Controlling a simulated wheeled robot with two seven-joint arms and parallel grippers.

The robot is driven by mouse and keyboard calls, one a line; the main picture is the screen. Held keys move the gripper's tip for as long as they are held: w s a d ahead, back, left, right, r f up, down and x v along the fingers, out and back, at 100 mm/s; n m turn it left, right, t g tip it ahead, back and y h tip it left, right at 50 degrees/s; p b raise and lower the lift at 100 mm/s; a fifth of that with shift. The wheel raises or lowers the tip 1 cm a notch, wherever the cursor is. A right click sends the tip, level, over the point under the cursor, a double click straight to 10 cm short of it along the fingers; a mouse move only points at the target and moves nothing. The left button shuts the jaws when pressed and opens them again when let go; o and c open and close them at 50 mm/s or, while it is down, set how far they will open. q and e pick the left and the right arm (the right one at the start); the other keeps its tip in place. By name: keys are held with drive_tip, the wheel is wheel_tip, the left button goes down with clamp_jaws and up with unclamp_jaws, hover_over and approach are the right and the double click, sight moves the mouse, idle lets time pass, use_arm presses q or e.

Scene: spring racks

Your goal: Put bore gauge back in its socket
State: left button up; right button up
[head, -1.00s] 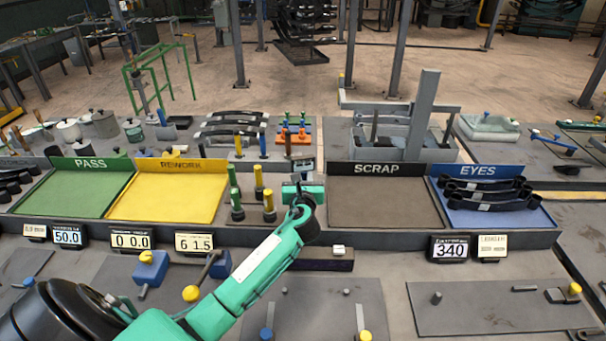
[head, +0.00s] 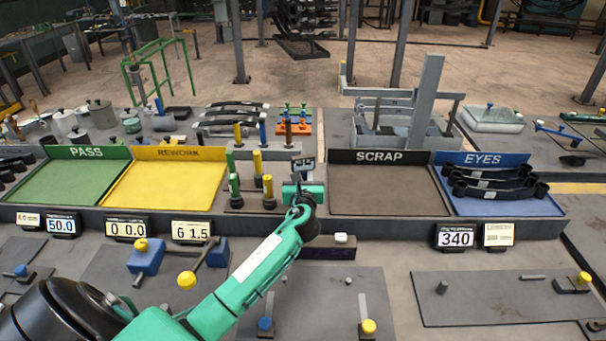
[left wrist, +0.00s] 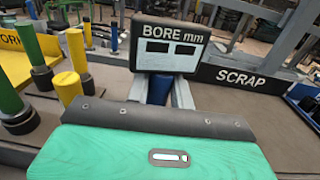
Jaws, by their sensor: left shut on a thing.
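The bore gauge (left wrist: 170,47) shows in the left wrist view as a dark display box marked BORE mm, with a blue part under it. In the head view its small display (head: 303,166) stands just beyond my left gripper (head: 303,194). My left gripper is shut on the gauge, between the yellow tray and the SCRAP tray. The gauge's lower end is hidden by the gripper, and I cannot make out its socket. My right gripper is not in view.
Green and yellow upright handles (head: 257,163) stand close left of the gripper. The yellow REWORK tray (head: 165,190) lies further left, the SCRAP tray (head: 388,195) to the right. A dark block (head: 327,246) lies in front. A grey post (head: 425,105) rises behind SCRAP.

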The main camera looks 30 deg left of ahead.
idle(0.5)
use_arm(q)
drive_tip(key=shift+f, duration=0.1)
idle(0.4)
drive_tip(key=shift+p, duration=0.55)
idle(0.6)
drive_tip(key=shift+f, duration=0.25)
idle(0.7)
drive_tip(key=shift+f+b, duration=0.7)
drive_tip(key=shift+f, duration=0.45)
drive_tip(key=o, duration=2.1)
